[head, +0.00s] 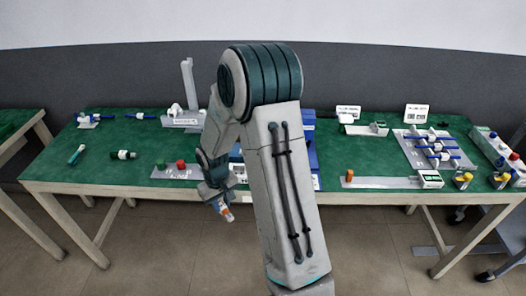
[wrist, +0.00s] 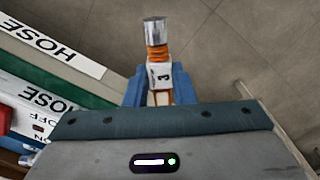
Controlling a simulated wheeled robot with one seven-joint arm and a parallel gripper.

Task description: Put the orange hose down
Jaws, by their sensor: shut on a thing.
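My gripper (head: 218,192) is shut on the orange hose (head: 227,213). It holds the hose in front of the table's front edge, with the floor behind it in the picture. In the wrist view, the blue fingers of my gripper (wrist: 158,86) close on both sides of the hose (wrist: 157,53). The hose has a silver metal end, an orange band and a white tag with a 3. The rest of the hose is hidden by the gripper.
The green table (head: 110,180) carries a grey strip with green and red caps (head: 181,165), and a dark green-and-white fitting (head: 123,155). White HOSE labels (wrist: 50,47) show at left in the wrist view. Bare green surface lies at the table's left front. My arm hides the table's middle.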

